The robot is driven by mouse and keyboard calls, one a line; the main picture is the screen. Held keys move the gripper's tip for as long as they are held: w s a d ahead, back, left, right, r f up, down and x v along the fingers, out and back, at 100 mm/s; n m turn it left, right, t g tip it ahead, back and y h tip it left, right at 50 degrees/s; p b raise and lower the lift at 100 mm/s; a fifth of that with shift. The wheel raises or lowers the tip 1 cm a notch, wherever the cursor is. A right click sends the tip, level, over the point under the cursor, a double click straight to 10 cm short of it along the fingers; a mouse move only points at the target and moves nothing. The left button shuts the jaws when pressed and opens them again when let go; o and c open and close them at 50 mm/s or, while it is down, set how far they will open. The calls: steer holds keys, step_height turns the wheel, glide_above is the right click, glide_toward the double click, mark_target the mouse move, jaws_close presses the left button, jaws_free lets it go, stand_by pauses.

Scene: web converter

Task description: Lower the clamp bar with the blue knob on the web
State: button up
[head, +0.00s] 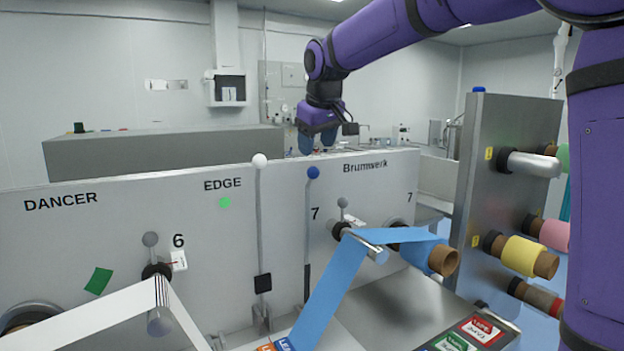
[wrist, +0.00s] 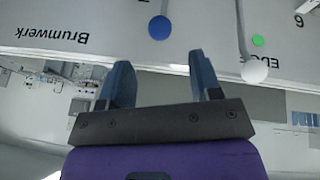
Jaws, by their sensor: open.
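The blue knob (head: 313,173) tops a thin upright rod, the clamp bar (head: 308,230), on the front of the light grey machine panel. The blue knob also shows in the wrist view (wrist: 159,27), beyond the fingers. The blue web (head: 335,285) runs down from a shiny roller (head: 372,250) to the splice area at the bottom. My gripper (head: 317,143) is above the blue knob near the panel's top edge, apart from the knob. In the wrist view my gripper (wrist: 160,75) has its two dark blue fingers apart, with nothing between them.
A second rod with a white knob (head: 260,160) stands left of the blue one. The white web (head: 100,315) runs at lower left. A metal rack (head: 495,175) with coloured rolls stands at right. A button panel (head: 470,338) sits at lower right.

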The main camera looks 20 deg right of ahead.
mark_target(312, 178)
steer(key=x, duration=1)
steer(key=shift+w+f, duration=0.1)
steer(key=shift+f, duration=0.15)
